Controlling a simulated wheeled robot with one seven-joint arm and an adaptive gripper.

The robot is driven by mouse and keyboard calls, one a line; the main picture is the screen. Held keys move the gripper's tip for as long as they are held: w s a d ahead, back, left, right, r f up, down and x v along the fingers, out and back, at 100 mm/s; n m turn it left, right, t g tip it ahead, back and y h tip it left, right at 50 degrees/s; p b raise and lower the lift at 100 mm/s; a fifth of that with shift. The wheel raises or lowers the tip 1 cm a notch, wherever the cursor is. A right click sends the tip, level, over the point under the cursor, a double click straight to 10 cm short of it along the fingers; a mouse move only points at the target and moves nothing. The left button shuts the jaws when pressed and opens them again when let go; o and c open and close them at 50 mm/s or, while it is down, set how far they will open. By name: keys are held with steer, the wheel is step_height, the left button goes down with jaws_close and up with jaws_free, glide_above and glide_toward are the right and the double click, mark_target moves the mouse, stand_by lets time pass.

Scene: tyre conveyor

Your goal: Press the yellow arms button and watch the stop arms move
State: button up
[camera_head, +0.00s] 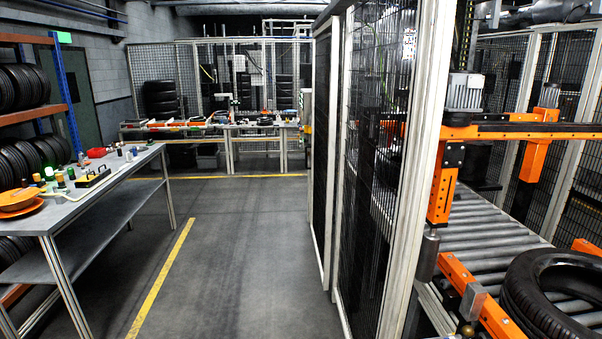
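My gripper is not in view. No yellow button can be made out clearly in this view. An orange bar (499,318) with a grey block on it lies at the near side of the roller conveyor (480,232) at the right. Another orange piece (586,246) shows behind the tyre at the right edge. I cannot tell which orange parts are the stop arms. A black tyre (525,300) lies flat on the rollers, cut off by the picture's right and lower edges. An orange upright (445,185) and a crossbeam (530,131) stand over the rollers.
A tall mesh fence (322,150) stands between the aisle and the conveyor. A metal table (52,216) with bottles and an orange dish stands at the left, before a tyre rack (55,108). The grey floor (235,250) between is clear. A long bench (205,132) crosses the back.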

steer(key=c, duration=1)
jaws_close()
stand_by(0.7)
